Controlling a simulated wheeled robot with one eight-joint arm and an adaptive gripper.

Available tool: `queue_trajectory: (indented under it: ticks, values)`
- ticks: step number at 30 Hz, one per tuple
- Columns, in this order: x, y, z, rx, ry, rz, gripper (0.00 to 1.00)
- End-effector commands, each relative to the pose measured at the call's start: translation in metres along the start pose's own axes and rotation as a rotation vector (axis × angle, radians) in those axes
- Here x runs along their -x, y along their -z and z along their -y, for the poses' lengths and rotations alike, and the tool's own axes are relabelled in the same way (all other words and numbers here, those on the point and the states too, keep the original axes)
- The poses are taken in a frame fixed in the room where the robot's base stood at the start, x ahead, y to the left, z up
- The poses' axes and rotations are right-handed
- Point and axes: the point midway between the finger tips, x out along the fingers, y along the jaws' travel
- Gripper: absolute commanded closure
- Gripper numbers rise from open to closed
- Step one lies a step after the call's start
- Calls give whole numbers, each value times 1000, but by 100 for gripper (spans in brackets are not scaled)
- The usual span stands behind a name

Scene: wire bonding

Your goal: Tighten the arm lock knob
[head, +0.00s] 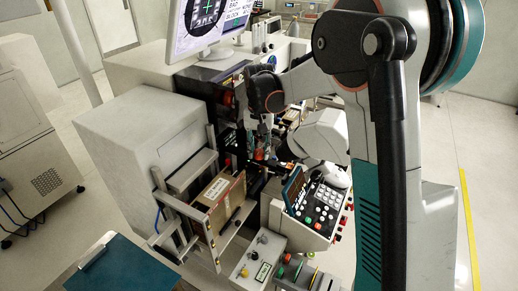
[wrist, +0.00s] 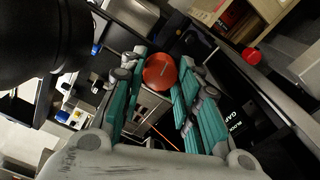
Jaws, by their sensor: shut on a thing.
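The arm lock knob, a round orange-red knob (wrist: 160,72) with a small light mark on its face, shows in the upper middle of the wrist view. My gripper (wrist: 158,70) has its teal fingers on either side of the knob and is shut on it. In the head view my gripper (head: 262,125) points down among the machine parts behind the keypad console.
A second red knob (wrist: 251,55) stands to the right in the wrist view. In the head view, a monitor (head: 205,25) stands behind, a framed rack with a brown box (head: 216,192) is at left, and a keypad console (head: 316,203) is close on the right. The machine closely surrounds my gripper.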

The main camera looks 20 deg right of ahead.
Motion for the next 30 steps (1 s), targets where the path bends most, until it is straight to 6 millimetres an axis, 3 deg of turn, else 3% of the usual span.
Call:
queue_trajectory:
  ticks: [30]
  values:
    - [2, 2, 0, -964, 4, -4, 94]
